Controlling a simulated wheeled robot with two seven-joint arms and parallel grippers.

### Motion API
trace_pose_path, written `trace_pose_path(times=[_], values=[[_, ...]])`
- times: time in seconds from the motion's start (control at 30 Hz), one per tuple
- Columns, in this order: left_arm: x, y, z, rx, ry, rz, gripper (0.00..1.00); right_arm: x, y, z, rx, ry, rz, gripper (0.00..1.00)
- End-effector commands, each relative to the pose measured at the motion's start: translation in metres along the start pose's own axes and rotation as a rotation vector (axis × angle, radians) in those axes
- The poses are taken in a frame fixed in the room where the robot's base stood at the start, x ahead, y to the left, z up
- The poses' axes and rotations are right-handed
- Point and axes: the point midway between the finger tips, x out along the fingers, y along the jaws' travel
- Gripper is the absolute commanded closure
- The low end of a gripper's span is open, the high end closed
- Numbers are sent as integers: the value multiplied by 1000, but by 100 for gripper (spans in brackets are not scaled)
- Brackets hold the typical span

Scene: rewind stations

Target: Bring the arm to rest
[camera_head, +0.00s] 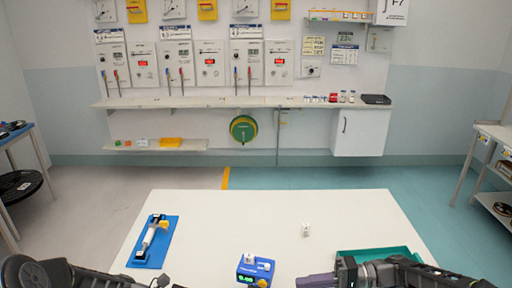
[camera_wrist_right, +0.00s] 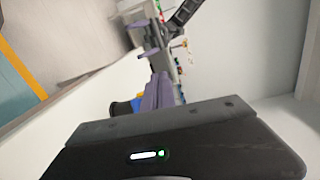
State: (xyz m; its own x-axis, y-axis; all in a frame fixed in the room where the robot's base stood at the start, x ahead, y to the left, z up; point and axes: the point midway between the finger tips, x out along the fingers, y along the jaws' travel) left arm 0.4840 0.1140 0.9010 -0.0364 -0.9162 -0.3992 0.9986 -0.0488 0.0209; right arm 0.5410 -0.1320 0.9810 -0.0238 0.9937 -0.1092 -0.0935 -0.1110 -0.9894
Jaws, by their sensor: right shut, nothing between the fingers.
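My right gripper (camera_head: 308,281) reaches in from the right at the front edge of the white table (camera_head: 270,205). Its purple fingers are shut and empty, and they also show in the right wrist view (camera_wrist_right: 158,95). They are to the right of a blue device with a green display (camera_head: 255,270). My left arm comes in low at the left; its finger area is cut off by the bottom edge. In the right wrist view, part of a dark arm with small purple parts shows, too small to tell its opening.
A blue tray (camera_head: 168,245) with a white and yellow tool lies at the table's left. A small white cube (camera_head: 306,230) stands right of centre. A green tray (camera_head: 400,252) is at the right, partly behind my right arm. The table's back middle is clear.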

Motion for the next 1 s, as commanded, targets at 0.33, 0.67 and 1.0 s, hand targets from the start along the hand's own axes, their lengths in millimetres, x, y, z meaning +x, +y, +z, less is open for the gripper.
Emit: trace_pose_path(times=[0.33,0.67,1.0], values=[[56,-51,-77,128,214,-104,29,80,101,28,139,-15,243,100],[126,-163,-210,691,583,-392,29,142,308,148,195,40,805,100],[156,-207,-235,1293,695,-509,29,106,375,222,34,188,1075,100]])
